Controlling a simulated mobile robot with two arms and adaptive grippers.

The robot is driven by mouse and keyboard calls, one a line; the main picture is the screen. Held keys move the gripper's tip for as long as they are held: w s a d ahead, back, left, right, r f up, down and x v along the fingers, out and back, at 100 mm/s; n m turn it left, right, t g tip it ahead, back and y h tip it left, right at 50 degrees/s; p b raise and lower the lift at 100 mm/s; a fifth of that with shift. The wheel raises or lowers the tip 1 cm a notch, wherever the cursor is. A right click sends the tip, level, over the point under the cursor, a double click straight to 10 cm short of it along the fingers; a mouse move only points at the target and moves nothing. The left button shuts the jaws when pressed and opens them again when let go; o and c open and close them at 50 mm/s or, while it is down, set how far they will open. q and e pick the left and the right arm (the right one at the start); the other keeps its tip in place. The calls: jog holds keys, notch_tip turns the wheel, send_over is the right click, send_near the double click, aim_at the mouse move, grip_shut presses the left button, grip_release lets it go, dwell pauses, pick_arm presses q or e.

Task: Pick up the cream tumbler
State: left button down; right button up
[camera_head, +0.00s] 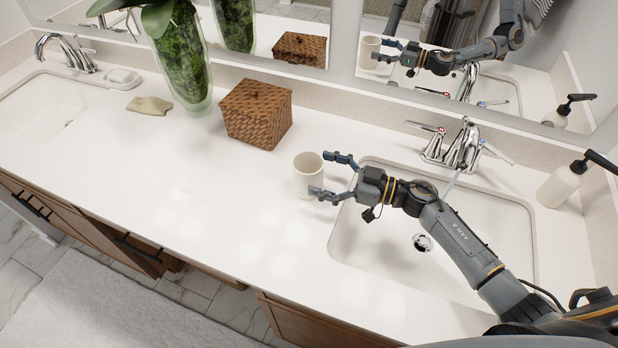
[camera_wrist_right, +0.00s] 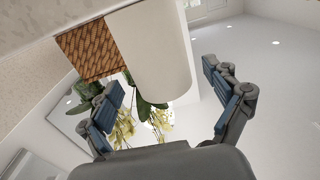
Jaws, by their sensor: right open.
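The cream tumbler (camera_head: 308,176) stands upright on the white counter, left of the right-hand sink. My right gripper (camera_head: 326,174) is open, with its two fingers pointing left at the tumbler, one toward its far side and one toward its near side. Whether either finger touches it I cannot tell. In the right wrist view the tumbler (camera_wrist_right: 154,52) shows large ahead of and between the spread fingers of the gripper (camera_wrist_right: 165,100). My left gripper is not in view.
A woven brown box (camera_head: 256,113) stands behind and left of the tumbler. A glass vase (camera_head: 183,62) is farther left. The right sink (camera_head: 385,225) lies under my right arm, with a chrome faucet (camera_head: 463,147) behind it. The counter's front left is clear.

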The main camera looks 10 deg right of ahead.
aim_at(295, 165)
jog(key=x, duration=0.3)
jog(key=shift+w+a, duration=0.2)
jog(key=shift+a, duration=0.05)
jog(key=shift+d, duration=0.1)
jog(key=shift+c, duration=0.4)
jog(key=c, duration=1.3)
